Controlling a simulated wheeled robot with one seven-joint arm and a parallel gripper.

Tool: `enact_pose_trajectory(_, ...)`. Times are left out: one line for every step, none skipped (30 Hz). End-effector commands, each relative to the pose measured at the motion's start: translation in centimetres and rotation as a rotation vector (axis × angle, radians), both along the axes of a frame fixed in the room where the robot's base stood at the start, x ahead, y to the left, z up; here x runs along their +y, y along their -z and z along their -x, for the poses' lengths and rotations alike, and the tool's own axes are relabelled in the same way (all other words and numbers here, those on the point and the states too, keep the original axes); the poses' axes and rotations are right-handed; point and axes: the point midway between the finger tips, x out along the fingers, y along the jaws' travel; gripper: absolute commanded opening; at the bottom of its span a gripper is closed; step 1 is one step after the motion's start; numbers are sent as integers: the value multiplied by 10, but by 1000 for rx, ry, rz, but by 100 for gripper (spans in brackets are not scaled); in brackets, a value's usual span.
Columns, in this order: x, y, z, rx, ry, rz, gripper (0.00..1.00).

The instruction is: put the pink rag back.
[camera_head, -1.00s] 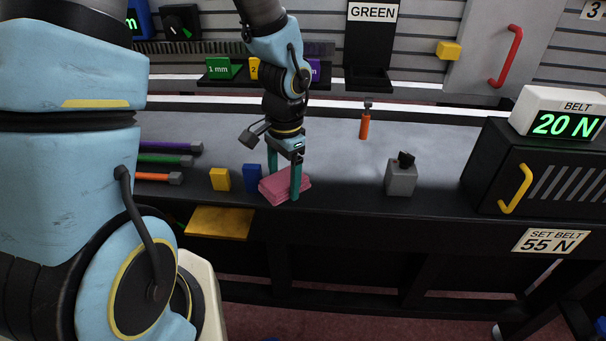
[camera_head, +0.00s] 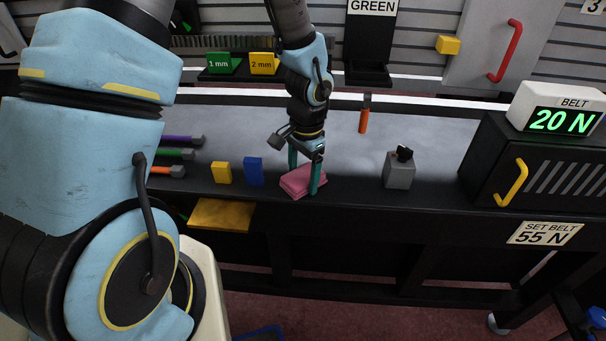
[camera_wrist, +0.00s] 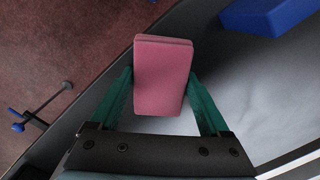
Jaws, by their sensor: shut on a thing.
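The pink rag (camera_head: 296,183) is a folded, layered pad near the front edge of the table, right of a blue block (camera_head: 253,171). My gripper (camera_head: 303,179) has its two teal fingers shut on it, one on each side. In the wrist view the rag (camera_wrist: 163,75) sits between the fingers of my gripper (camera_wrist: 160,82) and sticks out past their tips. I cannot tell whether the rag is touching the tabletop or slightly above it.
A yellow block (camera_head: 221,173) stands left of the blue one. A yellow ledge (camera_head: 220,215) juts out below the table's front edge. A grey box with a black knob (camera_head: 399,172) stands to the right. An orange-handled tool (camera_head: 364,121) is behind. The tabletop between is clear.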

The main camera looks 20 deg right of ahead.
Motion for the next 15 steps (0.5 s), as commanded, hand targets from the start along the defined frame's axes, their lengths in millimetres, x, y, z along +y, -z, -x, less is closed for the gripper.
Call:
enact_pose_trajectory(0,3,0,0,0,0,10)
enact_pose_trajectory(0,4,0,0,0,0,10)
enact_pose_trajectory(0,5,0,0,0,0,10)
enact_pose_trajectory(0,6,0,1,0,-1,10)
enact_pose_trajectory(0,7,0,1,0,-1,10)
enact_pose_trajectory(0,9,0,1,0,-1,10)
enact_pose_trajectory(0,10,1,1,0,-1,10)
enact_pose_trajectory(0,11,1,2,1,-2,10)
enact_pose_trajectory(0,10,1,3,1,-1,83)
enact_pose_trajectory(1,11,1,3,1,-1,87)
enact_pose_trajectory(1,11,1,4,1,-2,90)
enact_pose_trajectory(1,12,1,4,1,-2,95)
enact_pose_trajectory(1,12,2,4,1,-3,98)
enact_pose_trajectory(1,12,2,5,1,-2,100)
enact_pose_trajectory(1,13,2,5,1,-2,100)
